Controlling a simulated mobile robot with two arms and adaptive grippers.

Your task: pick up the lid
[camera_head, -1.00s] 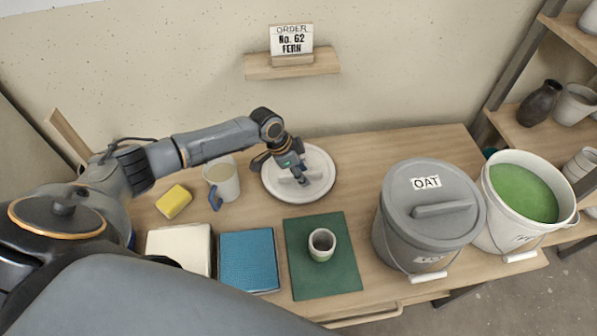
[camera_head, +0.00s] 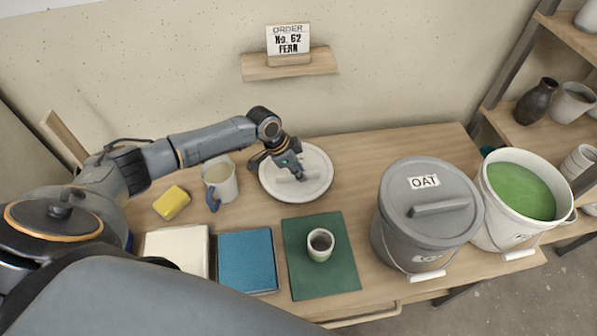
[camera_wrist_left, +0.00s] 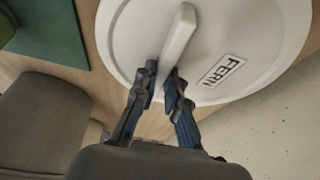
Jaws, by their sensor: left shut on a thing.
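A round white lid (camera_head: 312,185) lies near the back edge of the wooden table, below the order sign. My left gripper (camera_head: 297,177) reaches down over the lid from the left. In the left wrist view its fingers (camera_wrist_left: 162,88) stand on either side of the handle's near end, shut on it. I cannot tell whether the lid is clear of the table. My right gripper is not in view.
A grey lidded bucket marked OAT (camera_head: 424,232) stands at right, beside an open bucket of green glaze (camera_head: 520,193). A mug (camera_head: 221,182), yellow sponge (camera_head: 171,203), white tile (camera_head: 176,250), blue tile (camera_head: 248,262) and small cup (camera_head: 320,245) on a green mat (camera_head: 335,278) sit in front.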

